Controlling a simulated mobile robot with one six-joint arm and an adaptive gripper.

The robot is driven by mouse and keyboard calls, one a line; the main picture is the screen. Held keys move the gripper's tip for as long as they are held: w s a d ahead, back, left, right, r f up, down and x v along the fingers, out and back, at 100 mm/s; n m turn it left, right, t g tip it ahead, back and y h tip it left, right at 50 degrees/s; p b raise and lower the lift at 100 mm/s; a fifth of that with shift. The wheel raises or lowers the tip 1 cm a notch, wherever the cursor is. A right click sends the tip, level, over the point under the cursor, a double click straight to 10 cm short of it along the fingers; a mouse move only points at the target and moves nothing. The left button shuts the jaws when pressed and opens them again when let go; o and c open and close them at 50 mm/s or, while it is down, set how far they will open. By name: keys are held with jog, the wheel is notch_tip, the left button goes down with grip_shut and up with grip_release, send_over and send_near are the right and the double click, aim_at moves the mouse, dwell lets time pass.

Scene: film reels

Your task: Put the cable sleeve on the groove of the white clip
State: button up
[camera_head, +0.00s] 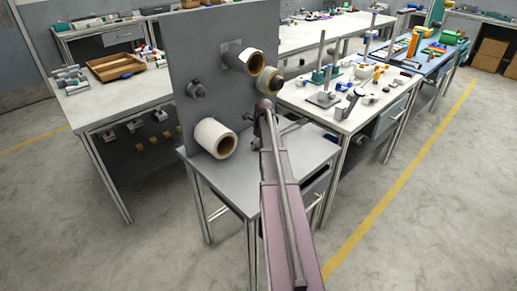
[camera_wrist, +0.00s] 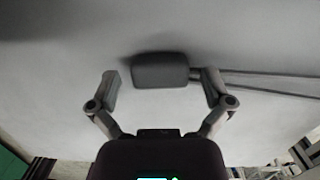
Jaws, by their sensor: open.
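My gripper (camera_head: 265,105) reaches over the small grey table beside the upright grey panel. In the wrist view my gripper (camera_wrist: 160,88) is open, with its two fingers spread apart. A dark grey rounded block (camera_wrist: 160,70) shows between the fingertips, closer to the right one. I cannot tell whether it touches that finger, or whether it is the cable sleeve. I cannot make out a white clip or its groove in either view.
The grey panel (camera_head: 200,60) carries a white roll (camera_head: 212,138), a brown-cored roll (camera_head: 245,58) and a grey peg (camera_head: 196,90). A yellowish roll (camera_head: 269,81) is just above my gripper. The small table (camera_head: 225,175) stands beside a cluttered workbench (camera_head: 345,122). Floor at right is clear.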

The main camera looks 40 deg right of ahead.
aim_at(258, 143)
dwell(0.5)
jog(key=c, duration=1.2)
jog(key=shift+r, duration=0.15)
notch_tip(258, 143, up, 3)
jog(key=p, duration=0.3)
jog(key=shift+r+p, duration=0.15)
jog(key=shift+p, duration=0.15)
jog(key=s+a, duration=0.2)
jog(key=s, duration=0.2)
jog(key=s+a+r+p, duration=0.1)
jog(key=s+a, duration=0.2)
jog(key=s, duration=0.2)
jog(key=s+a, duration=0.3)
jog(key=s, duration=0.1)
jog(key=shift+s+a+r, duration=0.1)
jog(key=shift+s+r, duration=0.1)
jog(key=shift+s, duration=0.2)
